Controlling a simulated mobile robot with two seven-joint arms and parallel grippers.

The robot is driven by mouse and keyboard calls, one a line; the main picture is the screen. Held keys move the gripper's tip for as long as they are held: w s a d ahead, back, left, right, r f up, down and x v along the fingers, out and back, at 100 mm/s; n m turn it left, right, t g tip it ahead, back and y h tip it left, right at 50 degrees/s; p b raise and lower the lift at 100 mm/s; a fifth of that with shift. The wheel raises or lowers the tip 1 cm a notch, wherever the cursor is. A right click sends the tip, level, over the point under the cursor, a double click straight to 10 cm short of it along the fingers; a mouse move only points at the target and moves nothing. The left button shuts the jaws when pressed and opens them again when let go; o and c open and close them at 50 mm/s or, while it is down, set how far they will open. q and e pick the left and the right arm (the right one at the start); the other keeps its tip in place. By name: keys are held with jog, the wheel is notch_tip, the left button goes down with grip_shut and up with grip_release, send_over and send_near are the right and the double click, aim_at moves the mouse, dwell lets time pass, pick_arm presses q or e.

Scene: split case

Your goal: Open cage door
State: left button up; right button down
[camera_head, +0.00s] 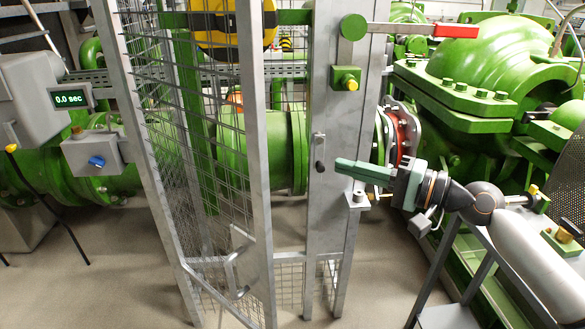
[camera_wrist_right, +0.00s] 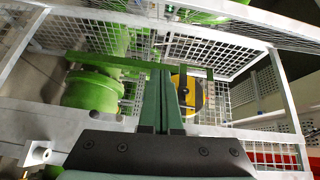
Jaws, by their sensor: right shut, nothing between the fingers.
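The cage door (camera_head: 256,150) is a grey frame with wire mesh, standing at an angle on the left of the head view. A bent grey handle (camera_head: 236,262) is low on it. A gap showing a green pipe lies between its right edge and the wide grey post (camera_head: 335,100); the door looks ajar. A small latch with a dark knob (camera_head: 320,165) is on the post. My right gripper (camera_head: 338,166) is shut and empty, its tips in front of the post beside this knob; contact is unclear. Its closed fingers also show in the wrist view (camera_wrist_right: 163,78). My left gripper is out of view.
Green machinery (camera_head: 490,65) crowds the right. A grey box with a blue knob (camera_head: 95,155) stands left. The floor before the door is clear.

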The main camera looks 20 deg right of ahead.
pick_arm(q)
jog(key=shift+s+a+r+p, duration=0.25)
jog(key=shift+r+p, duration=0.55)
jog(key=shift+p, duration=0.25)
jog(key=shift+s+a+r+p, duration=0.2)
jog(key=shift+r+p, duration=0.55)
jog(key=shift+p, duration=0.35)
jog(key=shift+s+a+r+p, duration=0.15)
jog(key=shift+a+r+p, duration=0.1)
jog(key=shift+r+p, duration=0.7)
pick_arm(e)
jog(key=w+a+r+y, duration=0.1)
jog(key=w+a+r, duration=0.1)
jog(key=a, duration=0.9)
jog(key=shift+w+a+r+g, duration=0.25)
jog(key=shift+w+g, duration=0.15)
jog(key=shift+w, duration=0.25)
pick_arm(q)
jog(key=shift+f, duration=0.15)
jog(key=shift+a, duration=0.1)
pick_arm(e)
jog(key=shift+a, duration=0.15)
